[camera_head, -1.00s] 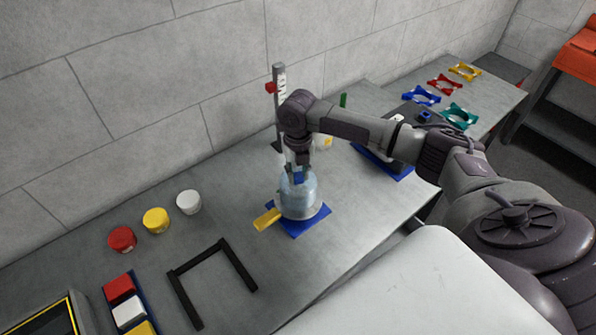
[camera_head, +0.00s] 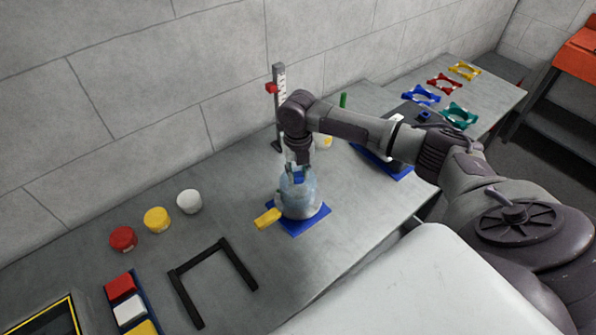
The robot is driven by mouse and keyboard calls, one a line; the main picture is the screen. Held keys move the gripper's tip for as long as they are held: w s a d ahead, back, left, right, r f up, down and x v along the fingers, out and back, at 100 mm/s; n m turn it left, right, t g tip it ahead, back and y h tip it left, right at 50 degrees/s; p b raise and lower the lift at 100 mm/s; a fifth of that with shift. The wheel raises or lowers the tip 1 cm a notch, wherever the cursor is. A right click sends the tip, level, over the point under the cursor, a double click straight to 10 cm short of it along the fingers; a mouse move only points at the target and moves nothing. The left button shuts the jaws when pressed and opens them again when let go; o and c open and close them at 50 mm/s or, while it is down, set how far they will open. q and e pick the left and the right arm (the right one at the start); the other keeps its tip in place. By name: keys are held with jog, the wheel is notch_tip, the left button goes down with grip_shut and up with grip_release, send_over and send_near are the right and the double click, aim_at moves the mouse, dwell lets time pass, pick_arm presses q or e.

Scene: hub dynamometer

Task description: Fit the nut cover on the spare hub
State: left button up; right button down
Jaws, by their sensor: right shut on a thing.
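The nut cover looks to be the clear, bluish dome (camera_head: 299,197) with a blue knob (camera_head: 298,177) on top, near the middle of the bench. My right gripper (camera_head: 298,172) comes down from above and is shut on the knob. The dome is upright over a blue base plate (camera_head: 314,221), which I take for the spare hub's stand. A grey round body shows faintly through the dome. A yellow tab (camera_head: 267,219) sticks out at the lower left. I cannot tell whether the dome is fully seated. My left gripper is not in view.
Red (camera_head: 123,239), yellow (camera_head: 157,220) and white (camera_head: 189,201) round pots stand to the left. A black U-shaped frame (camera_head: 216,262) lies in front of them. A gauge post (camera_head: 279,105) stands behind the dome. Coloured rings (camera_head: 421,94) lie at the far right.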

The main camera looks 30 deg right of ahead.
jog(key=shift+f, duration=0.55)
jog(key=c, duration=1.2)
grip_release()
jog(key=shift+r, duration=0.1)
notch_tip(320, 180, up, 6)
jog(key=p, duration=0.5)
jog(key=shift+r, duration=2.45)
jog(key=shift+s+f, duration=0.1)
